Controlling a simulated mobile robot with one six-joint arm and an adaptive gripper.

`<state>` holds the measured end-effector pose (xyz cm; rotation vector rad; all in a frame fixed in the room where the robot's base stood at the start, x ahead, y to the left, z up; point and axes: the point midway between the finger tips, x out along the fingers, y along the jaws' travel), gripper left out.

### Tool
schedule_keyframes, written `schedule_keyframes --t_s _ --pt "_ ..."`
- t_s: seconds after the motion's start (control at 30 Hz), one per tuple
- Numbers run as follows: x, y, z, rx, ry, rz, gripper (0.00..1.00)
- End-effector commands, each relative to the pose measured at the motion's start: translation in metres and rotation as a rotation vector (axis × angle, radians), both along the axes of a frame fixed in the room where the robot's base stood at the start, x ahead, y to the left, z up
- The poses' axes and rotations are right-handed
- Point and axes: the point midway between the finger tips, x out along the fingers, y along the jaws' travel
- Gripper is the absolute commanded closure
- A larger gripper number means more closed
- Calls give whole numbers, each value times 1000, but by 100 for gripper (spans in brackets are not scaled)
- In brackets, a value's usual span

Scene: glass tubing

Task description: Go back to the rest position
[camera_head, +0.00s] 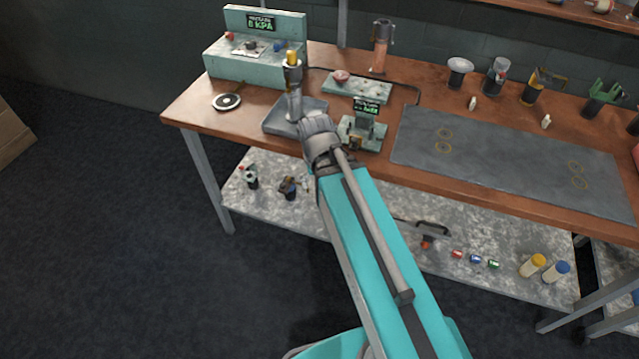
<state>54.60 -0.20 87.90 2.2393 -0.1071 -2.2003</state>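My turquoise arm (375,255) reaches from the bottom of the picture up to the front edge of the wooden workbench (190,112). Its grey wrist (320,138) is over the bench edge, in front of a grey tray (280,118). A slim grey upright part with a dark collar and a yellow top (292,62) shows just beyond the wrist. I cannot tell whether it belongs to my arm or stands in the tray. My gripper's fingers cannot be made out, nor whether they hold anything.
A small green device (372,135) is right of the wrist. A grey mat (500,160) covers the right. A lower shelf (380,235) holds small items.

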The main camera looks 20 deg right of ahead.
Motion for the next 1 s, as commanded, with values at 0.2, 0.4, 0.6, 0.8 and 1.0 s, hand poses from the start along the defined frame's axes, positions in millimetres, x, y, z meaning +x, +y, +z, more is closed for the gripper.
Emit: schedule_keyframes --t_s 0.2,0.4,0.6,0.8,1.0 --pt "-9 2 0 52 20 50 1" --pt "-9 3 0 51 19 50 1" --pt "-9 2 7 50 18 49 1" --pt "-9 2 28 49 18 48 1" --pt "-9 2 37 48 18 48 1"
